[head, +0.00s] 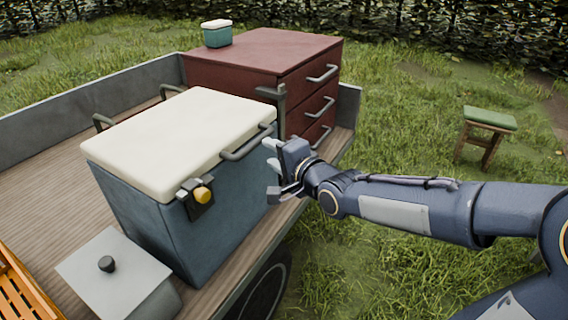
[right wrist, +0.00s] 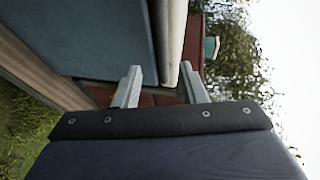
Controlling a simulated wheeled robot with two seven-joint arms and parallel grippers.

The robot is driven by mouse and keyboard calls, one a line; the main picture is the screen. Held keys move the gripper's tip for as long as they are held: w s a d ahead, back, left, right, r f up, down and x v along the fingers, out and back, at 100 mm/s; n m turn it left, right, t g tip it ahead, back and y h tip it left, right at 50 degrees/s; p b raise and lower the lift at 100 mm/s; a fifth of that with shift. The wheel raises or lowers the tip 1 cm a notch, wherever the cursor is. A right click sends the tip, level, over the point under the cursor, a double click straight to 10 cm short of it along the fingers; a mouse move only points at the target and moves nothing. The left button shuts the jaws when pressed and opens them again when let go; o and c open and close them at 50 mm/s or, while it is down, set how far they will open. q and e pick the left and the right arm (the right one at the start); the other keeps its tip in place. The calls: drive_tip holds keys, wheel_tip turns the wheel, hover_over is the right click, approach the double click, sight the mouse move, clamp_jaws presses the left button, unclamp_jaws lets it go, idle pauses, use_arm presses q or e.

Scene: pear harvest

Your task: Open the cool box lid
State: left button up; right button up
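The cool box has a blue-grey body (head: 225,190) and a cream lid (head: 180,140) that lies shut on top. A dark handle (head: 248,142) runs along the lid's right edge, and a latch with a yellow knob (head: 203,195) is on the front side. My right gripper (head: 269,167) is at the box's right side, just beyond the handle. In the right wrist view its fingers (right wrist: 160,76) are apart, with the lid's edge (right wrist: 172,45) appearing between them and the box body (right wrist: 100,35) to the left. Contact cannot be told. My left gripper is not in view.
The box stands on a wooden trailer bed (head: 40,195) with grey side walls. A red drawer cabinet (head: 235,62) with a small green tub (head: 217,35) stands behind it. A grey lidded container (head: 120,275) and an orange crate (head: 22,290) are in front. A stool (head: 488,125) stands on grass.

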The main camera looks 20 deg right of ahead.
sight(258, 145)
drive_tip(key=x, duration=0.8)
drive_tip(key=shift+r+p, duration=0.2)
drive_tip(key=shift+p, duration=0.1)
clamp_jaws()
